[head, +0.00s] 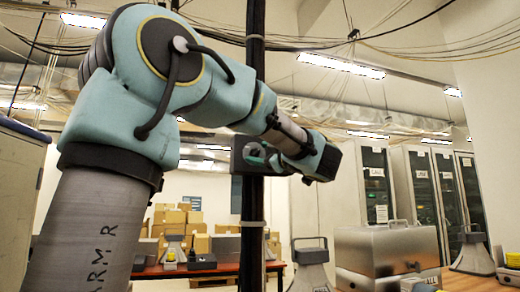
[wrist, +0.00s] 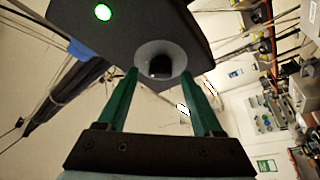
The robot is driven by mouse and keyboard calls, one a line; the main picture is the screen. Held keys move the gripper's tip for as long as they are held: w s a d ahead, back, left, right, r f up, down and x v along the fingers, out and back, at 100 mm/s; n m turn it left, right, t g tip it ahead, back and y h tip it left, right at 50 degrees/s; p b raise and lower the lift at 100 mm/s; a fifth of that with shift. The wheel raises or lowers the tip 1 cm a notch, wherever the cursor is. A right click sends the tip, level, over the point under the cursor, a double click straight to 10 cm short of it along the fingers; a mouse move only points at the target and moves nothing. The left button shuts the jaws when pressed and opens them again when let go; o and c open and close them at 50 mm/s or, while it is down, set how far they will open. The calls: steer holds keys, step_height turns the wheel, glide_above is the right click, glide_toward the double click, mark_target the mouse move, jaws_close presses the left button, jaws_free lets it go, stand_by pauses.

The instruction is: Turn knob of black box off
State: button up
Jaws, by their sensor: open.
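The black box (wrist: 115,25) fills the top of the wrist view, with a lit green light on its face. A grey cone-shaped ring (wrist: 178,55) on its lower edge surrounds a dark knob (wrist: 161,66). My gripper (wrist: 159,75) is open, its two green fingers reaching up with one tip on each side of the knob and ring. I cannot tell whether the tips touch them. In the head view the black box (head: 239,165) is on a dark vertical pole, and my wrist end is close to its right side. The knob is not clear there.
The dark pole (head: 253,80) runs from ceiling to floor level behind my arm. Cabinets (head: 415,190) line the right; boxes (head: 185,215) are stacked behind. Cables hang overhead.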

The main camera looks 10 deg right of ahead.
steer(key=shift+w+a, duration=0.1)
steer(key=shift+w, duration=0.05)
steer(key=shift+c, duration=0.3)
jaws_close()
